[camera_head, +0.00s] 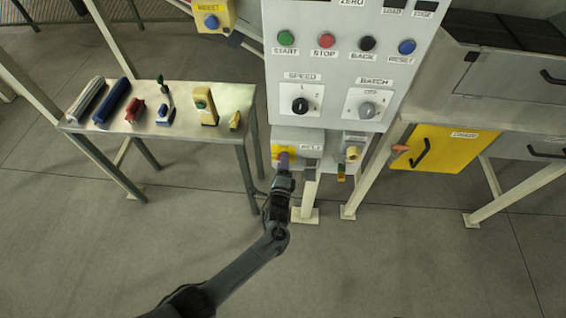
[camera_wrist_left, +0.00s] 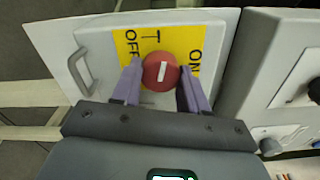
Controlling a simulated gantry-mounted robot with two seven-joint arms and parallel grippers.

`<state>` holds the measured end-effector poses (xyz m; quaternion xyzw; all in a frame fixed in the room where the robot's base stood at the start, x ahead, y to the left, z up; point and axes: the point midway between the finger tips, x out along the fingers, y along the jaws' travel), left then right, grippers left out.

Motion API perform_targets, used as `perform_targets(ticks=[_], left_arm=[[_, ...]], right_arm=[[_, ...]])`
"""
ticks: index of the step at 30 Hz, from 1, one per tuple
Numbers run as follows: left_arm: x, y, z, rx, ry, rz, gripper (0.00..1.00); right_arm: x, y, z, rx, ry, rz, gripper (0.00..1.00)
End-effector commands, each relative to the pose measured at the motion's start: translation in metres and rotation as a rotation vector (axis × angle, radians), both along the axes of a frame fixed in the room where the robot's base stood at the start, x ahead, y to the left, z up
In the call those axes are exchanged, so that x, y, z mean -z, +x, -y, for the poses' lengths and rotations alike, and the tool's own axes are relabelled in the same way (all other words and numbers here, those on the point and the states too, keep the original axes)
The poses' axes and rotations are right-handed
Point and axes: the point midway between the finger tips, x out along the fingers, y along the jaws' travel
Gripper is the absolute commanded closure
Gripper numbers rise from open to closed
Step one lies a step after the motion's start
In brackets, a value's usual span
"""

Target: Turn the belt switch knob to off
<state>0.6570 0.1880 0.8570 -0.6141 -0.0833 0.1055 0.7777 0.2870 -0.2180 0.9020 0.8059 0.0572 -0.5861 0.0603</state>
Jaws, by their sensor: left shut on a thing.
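The belt switch knob (camera_wrist_left: 161,72) is a round red knob with a white line, on a yellow plate (camera_wrist_left: 128,50) lettered OFF at left and ON at right in the left wrist view. The white line runs nearly up and down, tilted slightly right at the top. My left gripper (camera_wrist_left: 154,88) has its purple fingers on both sides of the knob, shut on it. In the head view my left gripper (camera_head: 284,160) is at the yellow plate (camera_head: 276,150) beside the BELT label (camera_head: 311,148); the knob is hidden there. My right gripper is not in view.
Above is a control panel (camera_head: 340,75) with coloured buttons and SPEED and BATCH dials. A metal table (camera_head: 237,98) with several small items stands left. A yellow door (camera_head: 445,160) with a black handle is right. The floor in front is clear.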

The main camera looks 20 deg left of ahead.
Motion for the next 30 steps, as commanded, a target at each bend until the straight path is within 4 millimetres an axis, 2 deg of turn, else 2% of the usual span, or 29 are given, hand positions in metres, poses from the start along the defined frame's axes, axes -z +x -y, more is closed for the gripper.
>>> perform_targets(ticks=[12,30], left_arm=[[-0.0007,0.0000,0.0003,0.000,-0.208,0.058,0.87],[-0.0006,0.0000,0.0001,0.000,-0.243,0.067,0.87]], right_arm=[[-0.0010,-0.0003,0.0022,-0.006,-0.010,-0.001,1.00],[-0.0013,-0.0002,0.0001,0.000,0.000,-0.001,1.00]])
